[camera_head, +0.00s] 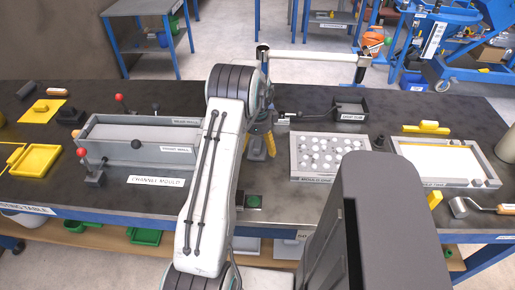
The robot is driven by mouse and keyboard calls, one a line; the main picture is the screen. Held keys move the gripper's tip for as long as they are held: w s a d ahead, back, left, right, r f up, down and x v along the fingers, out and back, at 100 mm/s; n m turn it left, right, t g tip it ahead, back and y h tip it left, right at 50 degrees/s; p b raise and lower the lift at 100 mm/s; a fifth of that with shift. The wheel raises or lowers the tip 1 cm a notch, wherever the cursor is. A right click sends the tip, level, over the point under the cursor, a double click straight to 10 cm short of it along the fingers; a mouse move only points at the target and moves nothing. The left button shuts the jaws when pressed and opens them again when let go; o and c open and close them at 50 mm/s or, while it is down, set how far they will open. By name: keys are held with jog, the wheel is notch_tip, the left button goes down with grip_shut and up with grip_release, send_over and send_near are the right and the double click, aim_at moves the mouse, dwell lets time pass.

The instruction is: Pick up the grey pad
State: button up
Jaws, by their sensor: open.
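My gripper (259,143) shows beside the upper part of my white arm, over the middle of the bench, with yellowish fingers pointing down and apart. It is partly hidden by the arm. A small grey piece (257,153) shows below and between the fingers. It may be the grey pad, but it is too small and covered to be sure. I cannot tell whether the fingers touch it.
The dark bench (310,208) carries a long grey channel mould (140,140) at left and a media tray (330,155) right of the gripper. A yellow-lined tray (445,160) lies farther right. A metal post with a horizontal bar (310,54) stands behind the gripper.

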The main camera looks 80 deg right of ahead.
jog(key=shift+c, duration=0.4)
grip_shut()
dwell(0.5)
